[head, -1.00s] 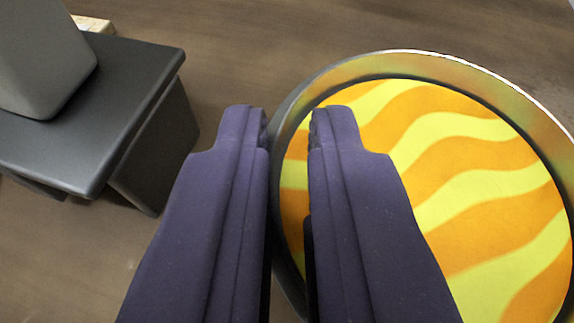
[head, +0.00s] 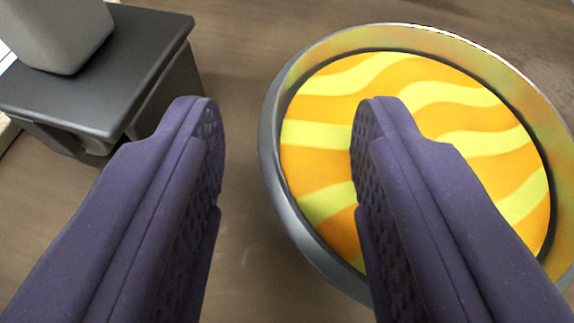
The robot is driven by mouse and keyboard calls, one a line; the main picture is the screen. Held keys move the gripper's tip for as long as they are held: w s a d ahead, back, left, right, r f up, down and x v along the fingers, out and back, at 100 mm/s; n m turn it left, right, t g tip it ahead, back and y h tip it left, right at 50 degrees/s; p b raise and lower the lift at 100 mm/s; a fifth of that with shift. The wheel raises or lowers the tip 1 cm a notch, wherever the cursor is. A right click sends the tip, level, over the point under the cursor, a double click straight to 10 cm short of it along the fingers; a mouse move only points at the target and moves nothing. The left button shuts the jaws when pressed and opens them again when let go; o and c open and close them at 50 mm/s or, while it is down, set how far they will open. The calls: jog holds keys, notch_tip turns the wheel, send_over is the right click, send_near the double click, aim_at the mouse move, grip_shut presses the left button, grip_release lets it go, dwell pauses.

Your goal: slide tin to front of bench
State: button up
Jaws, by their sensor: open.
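The round tin (head: 468,108) fills the right of the head view. It has a shiny metal rim and a face with wavy orange and yellow bands set inside it. It rests on a brown, wood-like surface (head: 235,255), which seems to be the bench top. My gripper (head: 288,108) is open and empty. Its right finger overlaps the tin's face and hides part of it and of the lower rim. Its left finger is outside the rim, over the brown surface. I cannot tell how high the fingers are above the tin, or whether the right one touches it.
A dark block-like stand (head: 125,60) is at the upper left, with a grey tapered object (head: 62,35) on it. The brown surface between the stand and the tin is clear. A pale thing is cut off at the far left edge.

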jog(key=p+v, duration=0.1)
jog(key=v, duration=0.5)
jog(key=shift+s+p, duration=0.2)
jog(key=shift+p, duration=0.1)
jog(key=shift+w, duration=0.1)
